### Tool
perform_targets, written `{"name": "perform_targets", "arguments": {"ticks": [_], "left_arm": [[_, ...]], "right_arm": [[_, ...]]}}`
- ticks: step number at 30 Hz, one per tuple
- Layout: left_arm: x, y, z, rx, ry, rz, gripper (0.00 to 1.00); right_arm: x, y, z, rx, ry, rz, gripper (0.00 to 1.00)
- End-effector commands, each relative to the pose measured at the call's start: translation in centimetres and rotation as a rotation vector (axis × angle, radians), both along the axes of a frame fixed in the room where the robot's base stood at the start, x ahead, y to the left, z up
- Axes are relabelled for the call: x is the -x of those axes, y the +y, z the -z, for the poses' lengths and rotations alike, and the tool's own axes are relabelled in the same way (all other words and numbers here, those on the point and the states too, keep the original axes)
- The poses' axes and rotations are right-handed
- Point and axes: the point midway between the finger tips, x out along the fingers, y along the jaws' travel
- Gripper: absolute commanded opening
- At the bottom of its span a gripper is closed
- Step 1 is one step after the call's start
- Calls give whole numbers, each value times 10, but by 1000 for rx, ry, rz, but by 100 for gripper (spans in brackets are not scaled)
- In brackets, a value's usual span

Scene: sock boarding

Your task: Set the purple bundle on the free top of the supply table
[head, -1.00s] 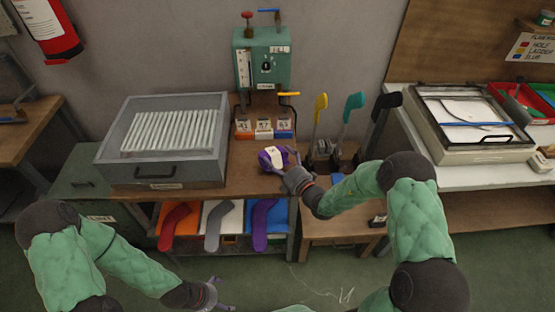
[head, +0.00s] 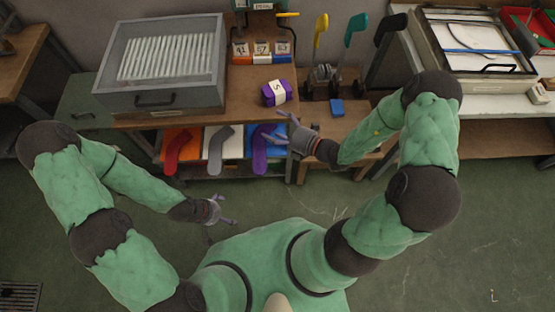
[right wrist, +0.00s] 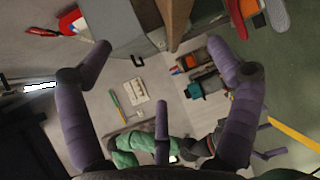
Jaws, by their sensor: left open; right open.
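The purple bundle (head: 276,93) with a pale label band rests on the wooden top of the supply table (head: 240,106), near its right front corner. My right gripper (head: 283,128) is open and empty, in front of the table's front edge and apart from the bundle. Its spread purple fingers also show in the right wrist view (right wrist: 160,60), with nothing between them. My left gripper (head: 222,215) is open and empty, low over the floor in front of the table.
A grey tray of white rods (head: 165,65) fills the table's left part. Number cards (head: 262,50) stand behind the bundle. Red, grey and purple sock shapes (head: 222,145) hang below the top. A lower wooden bench (head: 335,125) with coloured boards and a blue block (head: 337,107) is to the right.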

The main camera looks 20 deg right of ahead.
Motion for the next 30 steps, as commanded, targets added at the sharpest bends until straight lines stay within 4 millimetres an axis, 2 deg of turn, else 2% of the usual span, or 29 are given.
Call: {"name": "perform_targets", "arguments": {"ticks": [1, 3, 6, 10, 12, 15, 18, 20, 23, 26, 27, 30], "left_arm": [[0, 0, 0, 0, 0, 0, 100], [0, 0, 0, 0, 0, 0, 100], [0, 0, 0, 0, 0, 0, 100], [0, 0, 0, 0, 0, 0, 100], [0, 0, 0, 0, 0, 0, 100], [0, 0, 0, 0, 0, 0, 100], [0, 0, 0, 0, 0, 0, 100], [0, 0, 0, 0, 0, 0, 100], [0, 0, 0, 0, 0, 0, 100], [0, 0, 0, 0, 0, 0, 100], [0, 0, 0, 0, 0, 0, 100], [0, 0, 0, 0, 0, 0, 100]], "right_arm": [[18, 26, 13, 78, 5, -139, 90], [49, 56, 31, 208, -14, -349, 90], [97, 84, 57, 389, -88, -652, 90], [157, 94, 89, 614, -256, -1041, 90], [183, 90, 105, 729, -381, -1244, 90], [208, 77, 128, 885, -603, -1517, 90], [218, 61, 148, 1030, -873, -1763, 90], [217, 53, 159, 1111, -1058, -1893, 90], [206, 46, 173, 1235, -1390, -2059, 90], [190, 48, 180, 1335, -1705, -2154, 90], [184, 51, 181, -1365, 1813, 2170, 90], [172, 58, 182, -1286, 1821, 1971, 90]]}}
